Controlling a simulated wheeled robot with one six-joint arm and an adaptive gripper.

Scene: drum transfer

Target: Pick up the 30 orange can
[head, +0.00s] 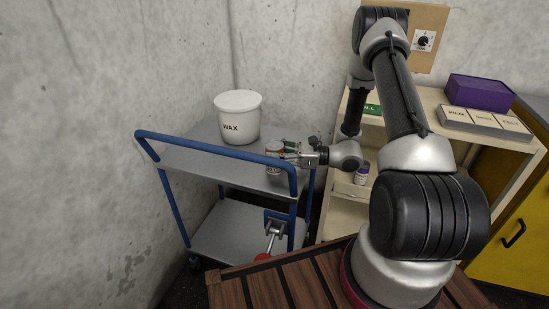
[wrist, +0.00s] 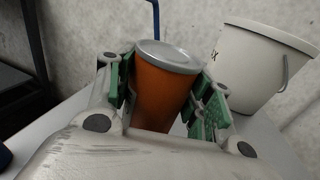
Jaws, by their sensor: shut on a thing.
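The orange can (wrist: 160,92) with a grey lid stands between the two green-padded fingers of my gripper (wrist: 168,95) in the wrist view. My gripper is shut on it. In the head view the can (head: 273,158) is at the cart's right end, partly hidden by the blue rail, and my gripper (head: 285,155) reaches it from the right. I cannot tell if the can touches the cart top. The number on the can does not show.
A white WAX bucket (head: 237,118) stands on the blue-railed grey cart (head: 190,160), behind the can. A cream shelf (head: 421,97) on the right holds a small jar (head: 361,174), a purple box (head: 480,92) and a labelled tray (head: 485,123). Concrete walls close the back and left.

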